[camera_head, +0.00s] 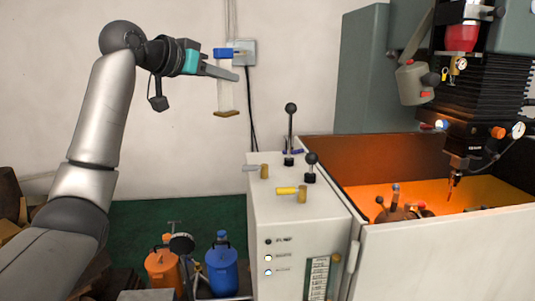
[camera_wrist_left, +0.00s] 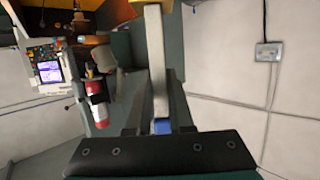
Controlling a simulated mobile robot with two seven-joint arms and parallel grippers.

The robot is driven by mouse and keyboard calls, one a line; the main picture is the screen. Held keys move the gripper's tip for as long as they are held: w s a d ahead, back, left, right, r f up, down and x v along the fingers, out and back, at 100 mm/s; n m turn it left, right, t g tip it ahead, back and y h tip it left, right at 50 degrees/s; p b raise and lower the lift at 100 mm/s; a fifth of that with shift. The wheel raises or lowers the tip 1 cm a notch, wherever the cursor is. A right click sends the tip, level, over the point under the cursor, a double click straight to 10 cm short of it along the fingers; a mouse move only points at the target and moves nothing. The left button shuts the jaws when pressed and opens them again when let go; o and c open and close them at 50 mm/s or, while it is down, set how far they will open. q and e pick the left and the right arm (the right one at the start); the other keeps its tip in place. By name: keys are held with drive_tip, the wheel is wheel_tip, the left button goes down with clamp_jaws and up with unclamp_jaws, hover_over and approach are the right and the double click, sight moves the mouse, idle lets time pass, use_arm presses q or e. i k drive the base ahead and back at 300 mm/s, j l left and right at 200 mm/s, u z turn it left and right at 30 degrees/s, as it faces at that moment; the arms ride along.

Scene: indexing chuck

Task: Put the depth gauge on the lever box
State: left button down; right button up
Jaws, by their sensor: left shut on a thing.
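My left gripper (camera_head: 231,67) is shut on the depth gauge (camera_head: 226,98), a pale upright bar with a blue part near the fingers and a brass-coloured foot at its lower end. It is held in the air, up and left of the lever box (camera_head: 285,228). In the left wrist view, the gauge's grey bar (camera_wrist_left: 157,65) runs away from the gripper (camera_wrist_left: 160,128), with blue between the fingers. The lever box is a whitish cabinet with two black-knobbed levers on top. My right gripper is not in view.
Small brass-footed pieces, one with a grey bar (camera_head: 252,168) and one with a yellow bar (camera_head: 287,190), are on the box top beside the levers (camera_head: 290,130). The machine enclosure (camera_head: 440,255) adjoins on the right. Orange (camera_head: 162,268) and blue (camera_head: 221,270) canisters stand below left.

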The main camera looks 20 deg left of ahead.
sight(266, 156)
drive_tip(key=i, duration=0.9)
